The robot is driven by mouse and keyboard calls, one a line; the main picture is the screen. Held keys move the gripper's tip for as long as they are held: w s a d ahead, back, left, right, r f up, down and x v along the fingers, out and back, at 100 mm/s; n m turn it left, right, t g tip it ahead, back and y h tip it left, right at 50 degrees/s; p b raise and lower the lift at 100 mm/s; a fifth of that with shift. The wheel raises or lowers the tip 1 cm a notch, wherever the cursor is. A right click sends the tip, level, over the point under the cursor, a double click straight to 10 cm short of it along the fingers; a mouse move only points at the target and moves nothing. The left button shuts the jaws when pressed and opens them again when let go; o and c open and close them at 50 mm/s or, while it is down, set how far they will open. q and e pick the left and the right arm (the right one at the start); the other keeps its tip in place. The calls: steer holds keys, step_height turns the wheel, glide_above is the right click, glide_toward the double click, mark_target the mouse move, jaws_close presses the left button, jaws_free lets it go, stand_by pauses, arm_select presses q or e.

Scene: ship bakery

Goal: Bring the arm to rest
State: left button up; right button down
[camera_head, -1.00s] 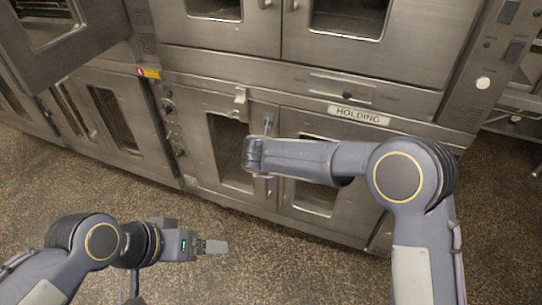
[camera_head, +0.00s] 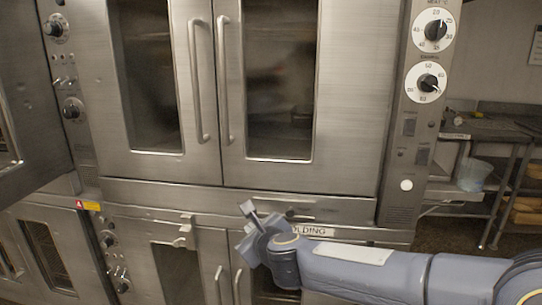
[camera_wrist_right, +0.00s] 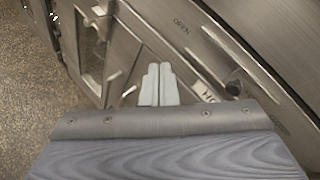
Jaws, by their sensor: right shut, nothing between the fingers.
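My right gripper (camera_head: 249,210) is in front of the steel ovens, near the strip between the upper and lower units. Its arm reaches in from the lower right in the head view. In the right wrist view the two pale fingers (camera_wrist_right: 158,84) are together with nothing between them. The gripper covers part of the "HOLDING" label (camera_head: 312,231). I cannot tell whether it touches the oven front. My left gripper is outside the current views.
The upper oven (camera_head: 350,100) has two closed glass doors with vertical handles (camera_head: 224,80). Dials (camera_head: 436,30) line the right panel. A steel table (camera_head: 490,126) with a bucket (camera_head: 472,174) is at the right.

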steer(key=s+d+r+n+y, duration=0.2)
steer(key=s+d+r+n, duration=0.2)
steer(key=s+d+n, duration=0.35)
steer(key=s+d+f+n+g+h, duration=0.1)
steer(key=s+d+f+n+g, duration=0.1)
steer(key=s+d+f+n, duration=0.5)
steer(key=s+d+f+n+g+h, duration=0.15)
steer(key=s+d+n, duration=0.3)
steer(key=s, duration=0.55)
steer(key=s+d+f+n+g+h, duration=0.1)
steer(key=s+d+f+n+g, duration=0.25)
steer(key=s+d+f, duration=0.35)
step_height(320, 180, up, 15)
steer(key=s+n+p, duration=0.1)
steer(key=p, duration=1.3)
steer(key=shift+s+a, duration=0.3)
steer(key=shift+s, duration=0.05)
steer(key=shift+f, duration=0.15)
